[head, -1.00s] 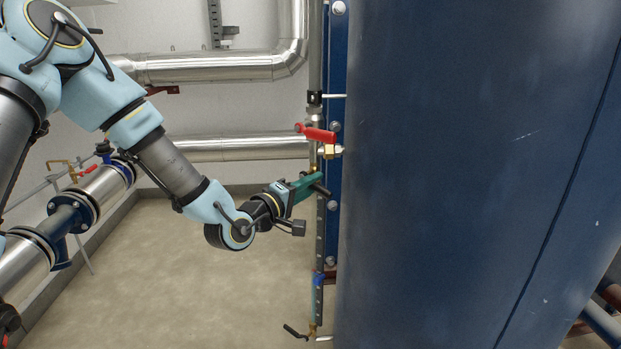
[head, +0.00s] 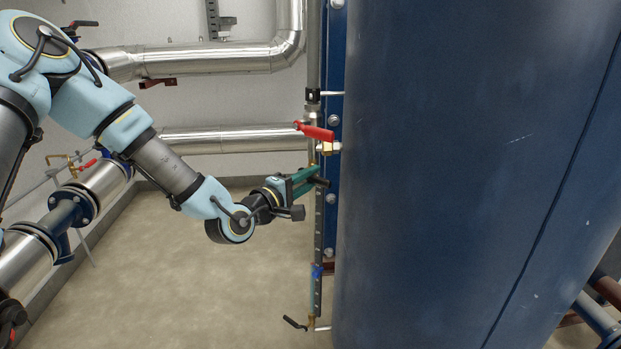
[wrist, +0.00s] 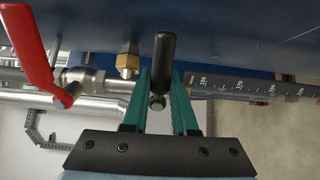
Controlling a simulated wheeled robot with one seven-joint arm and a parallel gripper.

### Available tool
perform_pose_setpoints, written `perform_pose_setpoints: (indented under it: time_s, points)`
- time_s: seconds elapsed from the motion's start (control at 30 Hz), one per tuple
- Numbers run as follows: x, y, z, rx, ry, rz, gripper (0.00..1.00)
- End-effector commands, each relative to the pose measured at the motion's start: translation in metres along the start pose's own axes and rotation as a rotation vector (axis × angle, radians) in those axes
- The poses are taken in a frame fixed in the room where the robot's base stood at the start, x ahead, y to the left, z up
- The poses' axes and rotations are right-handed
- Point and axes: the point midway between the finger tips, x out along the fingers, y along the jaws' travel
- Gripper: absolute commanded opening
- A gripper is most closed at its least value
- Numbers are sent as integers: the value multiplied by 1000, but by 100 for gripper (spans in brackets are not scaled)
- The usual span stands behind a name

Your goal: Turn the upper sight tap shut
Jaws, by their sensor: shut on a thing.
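The upper sight tap has a black lever handle (wrist: 164,52), which stands upright in the wrist view between my green fingers. In the head view the same handle (head: 320,182) pokes out to the right of the fingertips, against the gauge column. My gripper (head: 308,176) is shut on this handle; in the wrist view the fingers (wrist: 162,88) lie on either side of it. The tap's body is mostly hidden by the fingers and handle. The sight gauge (wrist: 235,85) with its printed scale runs right from the tap in the wrist view.
A red lever valve (head: 316,131) sits just above the tap; its red lever (wrist: 30,48) is close at left in the wrist view. A lower tap with a black lever (head: 295,323) is at the gauge's foot. The big blue vessel (head: 460,170) fills the right. Open floor lies below my arm.

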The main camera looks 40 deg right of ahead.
Motion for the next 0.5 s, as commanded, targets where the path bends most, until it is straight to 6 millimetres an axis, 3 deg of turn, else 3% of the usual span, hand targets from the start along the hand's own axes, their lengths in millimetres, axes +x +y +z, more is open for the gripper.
perform_pose_setpoints:
  time_s: [0.03, 0.3, 0.5]
  points:
    - [0, 0, 0, -2, 0, 0, 27]
    - [0, 0, 0, 0, 0, 0, 56]
    - [0, 0, 0, 0, 0, 0, 56]
